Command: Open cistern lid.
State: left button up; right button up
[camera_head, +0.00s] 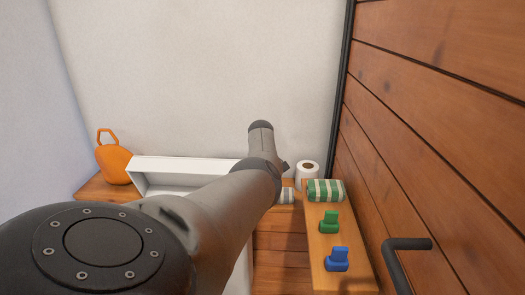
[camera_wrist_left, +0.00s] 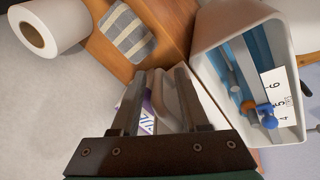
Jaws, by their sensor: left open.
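The white cistern (camera_head: 143,180) is partly hidden behind my left arm in the head view. In the left wrist view the cistern (camera_wrist_left: 225,22) stands open at right, with blue inside, a blue float part and a numbered label. I cannot make out the lid as a separate piece. My left gripper (camera_wrist_left: 160,72) is open beside the cistern's near wall. A pale edge and a purple-and-white patterned thing show between and behind its fingers; I cannot tell whether the fingers touch them. In the head view my arm hides the gripper. My right gripper is not in view.
A toilet roll (camera_head: 307,172) and a striped towel (camera_head: 325,190) sit at right, with a green object (camera_head: 329,222) and a blue object (camera_head: 337,259) on the wooden shelf (camera_head: 319,273). An orange jug (camera_head: 114,162) stands left. A plank wall (camera_head: 440,110) closes the right side.

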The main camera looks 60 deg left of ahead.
pick_arm(q)
jog(key=shift+r, duration=0.15)
jog(key=shift+d+r+p, duration=0.1)
jog(key=shift+r+p, duration=0.45)
jog(key=shift+p, duration=0.05)
jog(key=p+v, duration=0.4)
jog(key=v, duration=1)
jog(key=shift+f, duration=0.1)
